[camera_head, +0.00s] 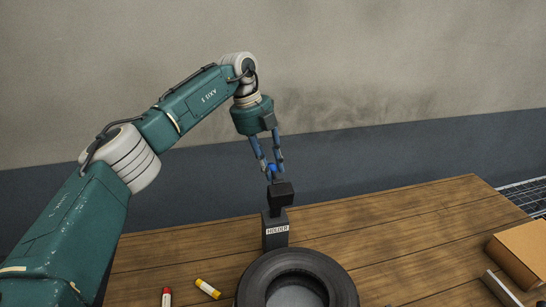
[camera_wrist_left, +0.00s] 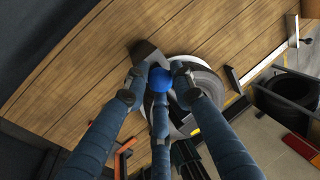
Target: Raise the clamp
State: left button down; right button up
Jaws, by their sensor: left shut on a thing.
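The clamp (camera_head: 281,193) is a black piece with a blue knob on top. It stands upright directly above the dark block labelled HOLDER (camera_head: 276,231), and its lower end meets the holder's top; I cannot tell whether it is seated in it or just clear. My left gripper (camera_head: 271,167) comes down from above, its fingers shut around the blue knob. In the left wrist view the fingers (camera_wrist_left: 159,82) close around the blue knob (camera_wrist_left: 160,78), with a dark block (camera_wrist_left: 146,54) behind it. My right gripper is not in view.
A tyre (camera_head: 335,270) lies on the wooden table (camera_head: 420,225) just in front of the holder. A cardboard box (camera_head: 522,252) is at the right.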

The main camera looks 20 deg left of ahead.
pick_arm(q)
jog(key=shift+f+g+p, duration=0.3)
jog(key=shift+f+p, duration=0.05)
jog(key=shift+f, duration=0.35)
jog(key=c, duration=1.5)
grip_release()
jog(key=shift+c, duration=0.2)
jog(key=shift+o, duration=0.3)
jog(key=shift+w, duration=0.55)
jog(key=shift+s+a+r, duration=0.1)
jog(key=shift+s+r, duration=0.05)
jog(key=shift+r, duration=0.3)
jog(key=v, duration=1)
jog(key=shift+a+r, duration=0.25)
jog(key=shift+r, duration=0.05)
